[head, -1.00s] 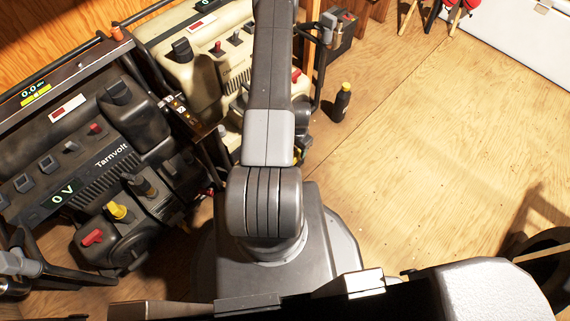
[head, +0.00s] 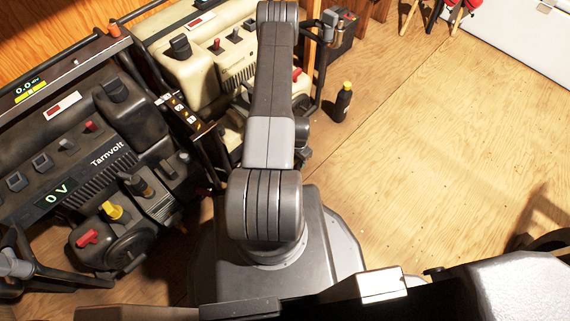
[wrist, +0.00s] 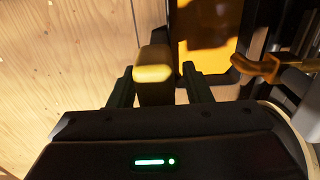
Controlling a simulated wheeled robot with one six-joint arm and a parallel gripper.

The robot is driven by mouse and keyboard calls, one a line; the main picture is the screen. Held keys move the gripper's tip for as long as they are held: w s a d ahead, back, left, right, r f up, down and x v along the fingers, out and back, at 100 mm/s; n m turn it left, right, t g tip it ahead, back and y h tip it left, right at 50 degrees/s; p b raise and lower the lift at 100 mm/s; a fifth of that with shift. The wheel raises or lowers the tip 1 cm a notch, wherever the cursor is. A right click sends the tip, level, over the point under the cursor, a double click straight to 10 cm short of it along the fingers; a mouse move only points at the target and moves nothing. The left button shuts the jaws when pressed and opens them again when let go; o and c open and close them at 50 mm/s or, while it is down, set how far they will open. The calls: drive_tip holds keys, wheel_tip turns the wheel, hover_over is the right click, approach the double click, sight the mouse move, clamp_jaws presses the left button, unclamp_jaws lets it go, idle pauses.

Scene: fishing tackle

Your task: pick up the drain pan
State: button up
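I cannot make out the drain pan for certain in either view. In the wrist view my gripper (wrist: 158,88) shows two dark fingers standing apart. A brown, blocky thing with a bright yellow band (wrist: 154,74) shows between them, with a gap on each side. I cannot tell what it is or how far beyond the fingers it lies. A flat orange-yellow surface (wrist: 205,45) shows past the right finger, and I cannot tell whether it is part of a pan. In the head view my arm hides my gripper.
A black Tarnvolt machine (head: 110,180) in a rack stands at left, with a cream machine (head: 190,75) behind it. A dark bottle with a yellow cap (head: 343,103) stands right of my arm. The wooden floor (head: 450,130) at right is mostly clear.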

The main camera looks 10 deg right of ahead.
clamp_jaws()
idle(1.2)
